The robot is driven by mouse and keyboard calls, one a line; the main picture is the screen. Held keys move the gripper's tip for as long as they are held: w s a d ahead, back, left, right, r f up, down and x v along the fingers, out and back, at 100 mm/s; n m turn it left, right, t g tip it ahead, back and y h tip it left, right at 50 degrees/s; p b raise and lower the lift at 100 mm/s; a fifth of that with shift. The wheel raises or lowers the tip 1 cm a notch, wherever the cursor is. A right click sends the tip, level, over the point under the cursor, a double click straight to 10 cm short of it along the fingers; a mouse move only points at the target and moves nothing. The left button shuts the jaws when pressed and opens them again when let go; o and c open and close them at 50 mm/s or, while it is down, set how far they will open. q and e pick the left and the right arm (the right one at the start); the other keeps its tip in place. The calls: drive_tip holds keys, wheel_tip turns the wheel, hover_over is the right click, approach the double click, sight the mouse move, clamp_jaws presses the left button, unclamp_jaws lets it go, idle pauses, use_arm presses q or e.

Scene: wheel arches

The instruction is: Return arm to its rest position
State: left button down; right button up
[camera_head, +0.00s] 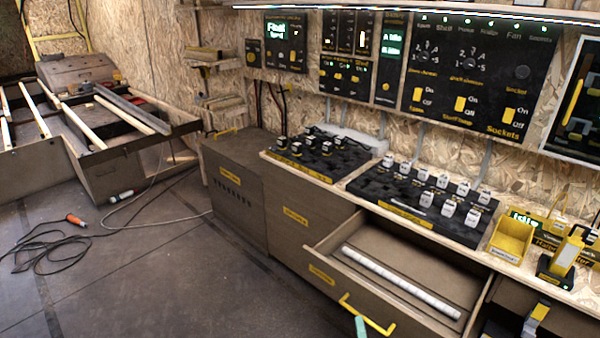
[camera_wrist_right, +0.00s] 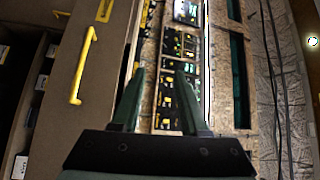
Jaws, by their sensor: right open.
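My right gripper (camera_wrist_right: 159,75) is open in the right wrist view, with its two green fingers apart and nothing between them. In the head view only a small green tip of the right gripper (camera_head: 361,326) shows at the bottom edge, close to the yellow handle (camera_head: 367,315) of an open drawer. The drawer (camera_head: 318,255) is pulled out and holds a long pale rod (camera_head: 400,282). The yellow handle also shows in the wrist view (camera_wrist_right: 83,65), to the left of the fingers and apart from them. My left gripper is not in view.
A counter with black trays (camera_head: 372,187) of several small devices runs along the wall. A yellow bin (camera_head: 510,240) stands at its right. Control panels (camera_head: 475,75) hang above. A cable (camera_head: 50,245) lies on the floor at left. The floor before the cabinets (camera_head: 170,285) is clear.

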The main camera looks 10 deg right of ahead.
use_arm(q)
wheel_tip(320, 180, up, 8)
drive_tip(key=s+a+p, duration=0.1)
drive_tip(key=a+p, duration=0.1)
drive_tip(key=p, duration=0.7)
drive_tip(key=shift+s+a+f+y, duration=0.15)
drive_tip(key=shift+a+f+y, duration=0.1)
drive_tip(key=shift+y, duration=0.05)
use_arm(e)
drive_tip(key=s+f+n+g+y, duration=0.1)
drive_tip(key=s+n+g+y, duration=0.2)
drive_tip(key=s+n+g, duration=0.7)
drive_tip(key=s+n, duration=0.7)
drive_tip(key=n, duration=0.1)
drive_tip(key=shift+s+a+f+n, duration=0.15)
drive_tip(key=shift+s+f+n, duration=0.15)
drive_tip(key=shift+s+f, duration=0.05)
